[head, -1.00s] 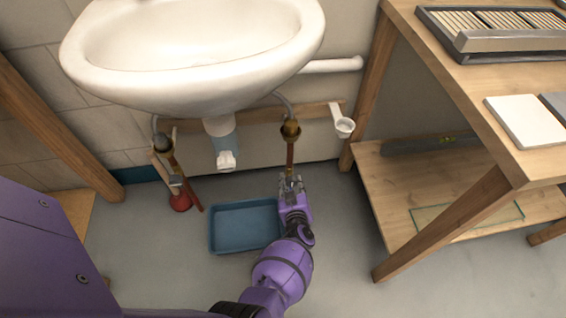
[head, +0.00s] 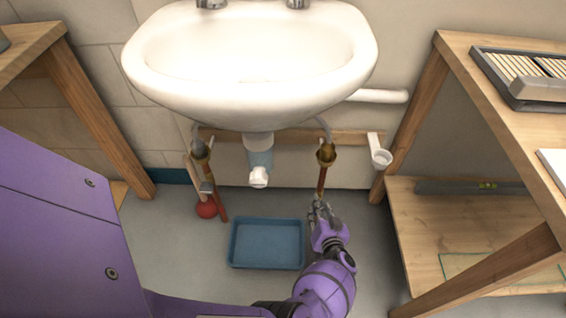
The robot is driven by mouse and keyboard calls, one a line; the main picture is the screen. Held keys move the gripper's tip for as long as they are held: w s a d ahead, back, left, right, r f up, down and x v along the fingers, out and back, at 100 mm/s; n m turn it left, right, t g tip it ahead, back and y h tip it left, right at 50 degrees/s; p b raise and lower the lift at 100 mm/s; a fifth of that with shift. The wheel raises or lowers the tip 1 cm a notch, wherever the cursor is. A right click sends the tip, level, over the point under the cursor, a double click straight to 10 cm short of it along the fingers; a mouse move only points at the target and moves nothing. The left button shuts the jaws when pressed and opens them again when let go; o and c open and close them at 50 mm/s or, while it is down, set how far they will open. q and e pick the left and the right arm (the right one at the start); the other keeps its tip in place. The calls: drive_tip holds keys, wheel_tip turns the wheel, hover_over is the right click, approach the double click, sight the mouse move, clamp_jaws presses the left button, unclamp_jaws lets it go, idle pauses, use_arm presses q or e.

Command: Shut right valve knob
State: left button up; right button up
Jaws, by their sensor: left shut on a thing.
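Under the sink, a copper pipe (head: 321,181) runs down on the right from a brass fitting (head: 326,154). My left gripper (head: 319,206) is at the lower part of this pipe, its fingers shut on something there. That is where the right valve knob sits, hidden by the fingers; its turn position cannot be told. On the left, another copper pipe (head: 220,203) carries a grey valve (head: 206,187) at about the same height. My right gripper is not in view.
A white sink (head: 250,100) hangs above, with its drain trap (head: 259,176) between the pipes. A blue tray (head: 267,243) and a red plunger (head: 206,209) are on the floor. A wooden workbench (head: 414,110) stands close on the right.

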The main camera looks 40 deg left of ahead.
use_arm(q)
drive_tip(key=m+b, duration=0.1)
drive_tip(key=d+m+y+b, duration=0.1)
drive_tip(key=shift+w+f+m+g, duration=0.15)
drive_tip(key=shift+f+m+g, duration=0.15)
drive_tip(key=shift+f+g, duration=0.1)
drive_tip(key=shift+f+m+y+b, duration=0.15)
drive_tip(key=shift+m+y+b, duration=1.65)
drive_tip(key=shift+m+b, duration=1.4)
drive_tip(key=shift+b, duration=0.4)
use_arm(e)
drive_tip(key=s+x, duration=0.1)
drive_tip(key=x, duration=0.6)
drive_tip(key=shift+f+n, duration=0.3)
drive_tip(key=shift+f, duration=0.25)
use_arm(q)
drive_tip(key=shift+a, duration=0.1)
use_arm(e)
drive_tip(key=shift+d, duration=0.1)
use_arm(q)
drive_tip(key=o, duration=1)
drive_tip(key=shift+a, duration=0.1)
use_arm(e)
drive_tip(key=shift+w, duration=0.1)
